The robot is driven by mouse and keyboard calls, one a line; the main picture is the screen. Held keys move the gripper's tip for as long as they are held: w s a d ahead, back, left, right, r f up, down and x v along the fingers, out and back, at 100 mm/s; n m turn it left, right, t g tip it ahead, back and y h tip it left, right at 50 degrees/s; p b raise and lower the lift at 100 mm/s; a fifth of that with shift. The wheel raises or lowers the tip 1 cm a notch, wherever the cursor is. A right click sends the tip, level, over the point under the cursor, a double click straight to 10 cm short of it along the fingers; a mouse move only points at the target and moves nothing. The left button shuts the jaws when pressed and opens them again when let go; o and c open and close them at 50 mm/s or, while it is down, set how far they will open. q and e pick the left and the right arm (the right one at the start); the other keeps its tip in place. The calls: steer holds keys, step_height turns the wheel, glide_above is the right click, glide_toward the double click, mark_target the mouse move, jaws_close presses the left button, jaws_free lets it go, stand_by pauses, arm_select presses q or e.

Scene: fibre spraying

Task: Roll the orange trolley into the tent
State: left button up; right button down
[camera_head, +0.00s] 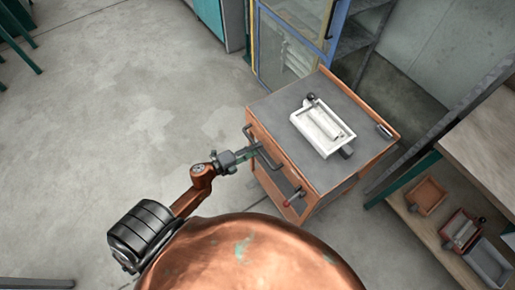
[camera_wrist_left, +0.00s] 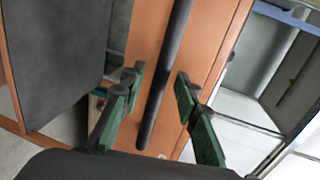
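The orange trolley (camera_head: 314,207) with a grey top stands right of centre in the head view. Its black handle (camera_head: 249,130) is on the side facing my left arm. My left gripper (camera_head: 250,153) is at this handle. In the left wrist view my left gripper (camera_wrist_left: 163,100) is open, with the dark handle bar (camera_wrist_left: 175,50) between its green-padded fingers and visible gaps beside it. A transparent-walled enclosure with a blue and yellow frame (camera_head: 337,22), possibly the tent, stands behind the trolley. My right gripper is not in view.
A white tray (camera_head: 347,143) with a roller-like item lies on the trolley. A shelf unit (camera_head: 485,150) with several bins stands close on the right. Teal furniture (camera_head: 209,18) is at the back. The floor (camera_head: 110,110) left of the trolley is clear.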

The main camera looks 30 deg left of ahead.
arm_select(q)
steer(key=shift+w+d+f, duration=0.15)
steer(key=shift+w+d, duration=0.1)
steer(key=shift+w, duration=0.3)
jaws_close()
stand_by(0.4)
